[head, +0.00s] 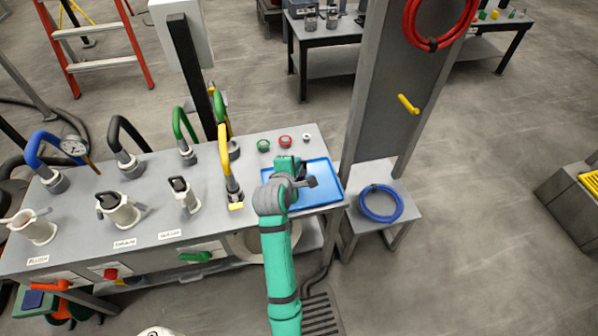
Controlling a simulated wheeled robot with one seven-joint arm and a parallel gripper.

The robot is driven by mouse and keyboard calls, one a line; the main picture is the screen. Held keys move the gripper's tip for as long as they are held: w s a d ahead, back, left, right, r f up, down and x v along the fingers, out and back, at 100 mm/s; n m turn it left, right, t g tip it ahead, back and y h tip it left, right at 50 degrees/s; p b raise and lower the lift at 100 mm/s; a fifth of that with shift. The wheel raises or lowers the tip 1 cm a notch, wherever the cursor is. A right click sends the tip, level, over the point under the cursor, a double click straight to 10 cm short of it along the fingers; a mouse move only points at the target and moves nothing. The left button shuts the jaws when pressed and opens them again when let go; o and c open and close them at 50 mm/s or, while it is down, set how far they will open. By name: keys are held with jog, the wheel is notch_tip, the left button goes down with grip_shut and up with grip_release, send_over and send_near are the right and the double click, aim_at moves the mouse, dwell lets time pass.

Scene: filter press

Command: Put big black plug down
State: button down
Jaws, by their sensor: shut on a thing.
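My gripper (308,182) is at the end of my green and grey arm, over the blue tray (325,197) on the right end of the grey bench. It is shut on the big black plug, which is small and mostly hidden by my arm and gripper. I cannot tell whether the plug touches the tray. My arm and gripper cover the tray's left and middle parts.
A green cap (263,145), a red cap (285,141) and a small white ring (306,138) lie behind the tray. A yellow hose end (232,185) stands left of it. A grey post (385,110) and a stool with a blue hose coil (381,203) are to the right.

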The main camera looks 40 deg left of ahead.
jog(key=shift+w+f, duration=0.15)
jog(key=shift+w, duration=0.05)
jog(key=shift+w+d+f, duration=0.1)
jog(key=shift+w+f, duration=0.1)
jog(key=shift+f, duration=0.8)
jog(key=shift+w+d+f, duration=0.1)
jog(key=shift+w+f, duration=0.1)
jog(key=shift+f, duration=0.8)
jog(key=c, duration=1.9)
grip_release()
jog(key=shift+o, duration=0.2)
jog(key=v, duration=1.2)
